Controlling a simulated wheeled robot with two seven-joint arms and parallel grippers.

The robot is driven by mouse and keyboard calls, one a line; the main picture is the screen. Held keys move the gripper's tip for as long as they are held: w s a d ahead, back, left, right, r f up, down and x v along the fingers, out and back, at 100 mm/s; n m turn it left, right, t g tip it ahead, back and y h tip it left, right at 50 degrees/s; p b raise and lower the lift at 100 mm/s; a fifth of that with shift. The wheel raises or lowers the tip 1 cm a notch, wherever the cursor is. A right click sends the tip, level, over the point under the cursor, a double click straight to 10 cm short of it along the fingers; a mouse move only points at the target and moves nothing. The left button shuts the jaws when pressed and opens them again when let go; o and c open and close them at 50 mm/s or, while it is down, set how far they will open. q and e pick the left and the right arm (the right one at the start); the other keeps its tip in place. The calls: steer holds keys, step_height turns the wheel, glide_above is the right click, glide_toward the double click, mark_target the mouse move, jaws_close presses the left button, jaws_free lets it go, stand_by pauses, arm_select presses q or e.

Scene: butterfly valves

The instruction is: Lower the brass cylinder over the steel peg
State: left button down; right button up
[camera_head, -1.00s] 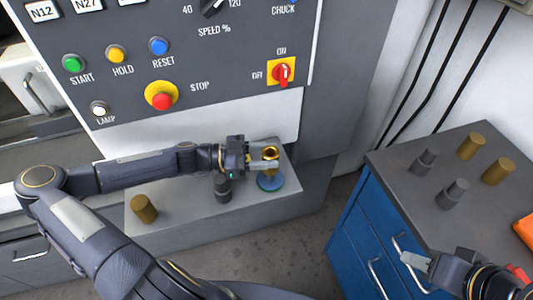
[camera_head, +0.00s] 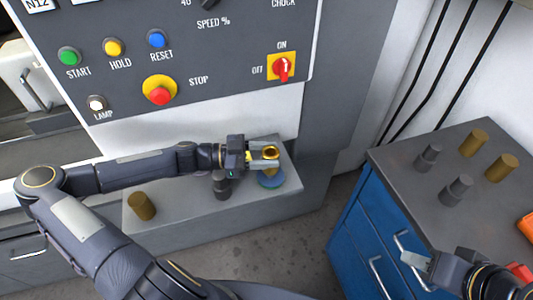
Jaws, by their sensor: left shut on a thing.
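My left gripper (camera_head: 268,158) is shut on a brass cylinder (camera_head: 270,152), a hollow ring seen from above with its open top up. It holds it over a blue round base (camera_head: 272,179) on the grey ledge. The steel peg is not visible at that base; the cylinder and jaws cover the middle of it. I cannot tell how far the cylinder is around the peg. My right gripper (camera_head: 415,261) is at the lower right, in front of the blue cabinet; I cannot see whether its jaws are apart.
A dark stepped cylinder (camera_head: 221,186) stands on the ledge (camera_head: 185,207) close to my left gripper, with another brass cylinder (camera_head: 141,206) further left. The blue cabinet (camera_head: 365,230) carries dark stepped parts (camera_head: 455,190), brass cylinders (camera_head: 502,167) and an orange object (camera_head: 526,226).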

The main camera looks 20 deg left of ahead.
arm_select(q)
steer(key=shift+f, duration=0.15)
steer(key=c, duration=0.7)
jaws_free()
